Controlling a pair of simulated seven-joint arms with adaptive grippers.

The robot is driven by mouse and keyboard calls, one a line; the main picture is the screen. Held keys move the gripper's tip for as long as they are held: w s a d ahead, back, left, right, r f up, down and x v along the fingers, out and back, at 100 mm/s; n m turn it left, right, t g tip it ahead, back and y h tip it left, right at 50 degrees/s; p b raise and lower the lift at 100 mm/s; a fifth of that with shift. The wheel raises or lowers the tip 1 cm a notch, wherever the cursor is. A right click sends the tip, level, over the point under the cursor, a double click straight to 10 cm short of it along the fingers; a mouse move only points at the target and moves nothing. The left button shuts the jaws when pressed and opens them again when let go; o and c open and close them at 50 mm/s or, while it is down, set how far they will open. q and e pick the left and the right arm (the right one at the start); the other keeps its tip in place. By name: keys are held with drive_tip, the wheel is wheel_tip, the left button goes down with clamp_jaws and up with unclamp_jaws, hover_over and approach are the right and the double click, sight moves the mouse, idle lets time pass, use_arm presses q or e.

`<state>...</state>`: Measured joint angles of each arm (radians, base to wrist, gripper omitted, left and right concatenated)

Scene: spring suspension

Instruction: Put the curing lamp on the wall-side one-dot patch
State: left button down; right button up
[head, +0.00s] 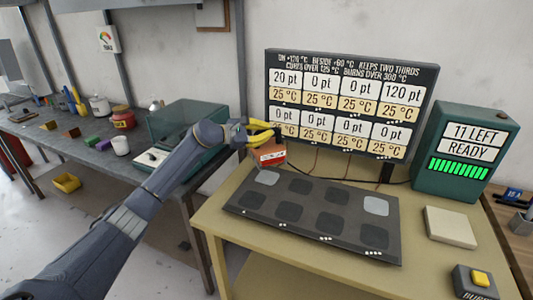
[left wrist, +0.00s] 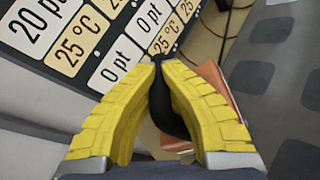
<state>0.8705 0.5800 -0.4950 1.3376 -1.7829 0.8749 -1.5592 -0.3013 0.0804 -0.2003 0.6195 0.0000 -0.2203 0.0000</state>
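My left gripper (head: 262,133) has yellow fingers and is at the left back corner of the dark mat (head: 318,213). In the left wrist view its fingers (left wrist: 157,75) are closed around a black neck (left wrist: 168,105) that joins an orange-red body (left wrist: 220,90). This looks like the curing lamp (head: 270,155), a small red box with a white label in the head view. It appears just behind the pale wall-side patch (head: 267,177) at the mat's left end; I cannot tell whether it touches anything. My right gripper is not in view.
The display board (head: 352,100) stands close behind the mat. A green box reading 11 LEFT, READY (head: 464,150) is at right, near a pale block (head: 450,227) and a yellow button (head: 480,278). Another pale patch (head: 376,206) is at the mat's right. Cables run behind the mat.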

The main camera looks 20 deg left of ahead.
sight(266, 151)
use_arm(q)
drive_tip(key=shift+f, duration=4.15)
drive_tip(key=c, duration=1.5)
unclamp_jaws()
drive_tip(key=shift+f, duration=0.1)
drive_tip(key=v, duration=1.2)
